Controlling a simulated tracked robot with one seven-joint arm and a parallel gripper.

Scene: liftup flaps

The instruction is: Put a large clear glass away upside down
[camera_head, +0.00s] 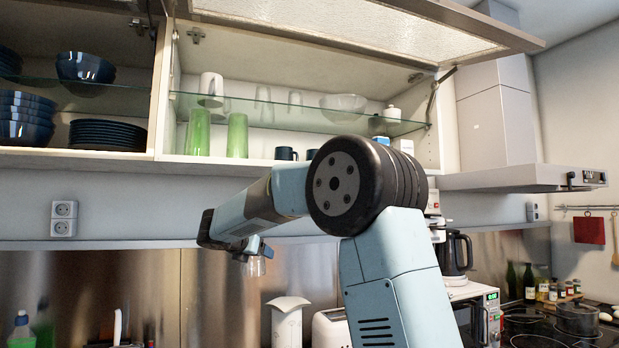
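A small part of a clear glass (255,267) shows just below my gripper (252,251), in front of the steel backsplash. My gripper seems to hold it in the air, left of my arm's elbow and below the wall cabinet; the fingers are small and partly hidden. Which end of the glass is up cannot be told. The cabinet's flap (370,28) is raised open. On its glass shelf (300,113) stand clear glasses (263,98), a white cup (211,84) and a pale bowl (343,102).
Green glasses (237,136) and dark mugs (286,154) stand on the cabinet floor; my arm hides part of it. The left cabinet holds blue bowls (86,68) and dark plates (107,134). A range hood (520,178) juts out at right. A kettle (455,252) and microwave (487,315) stand below.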

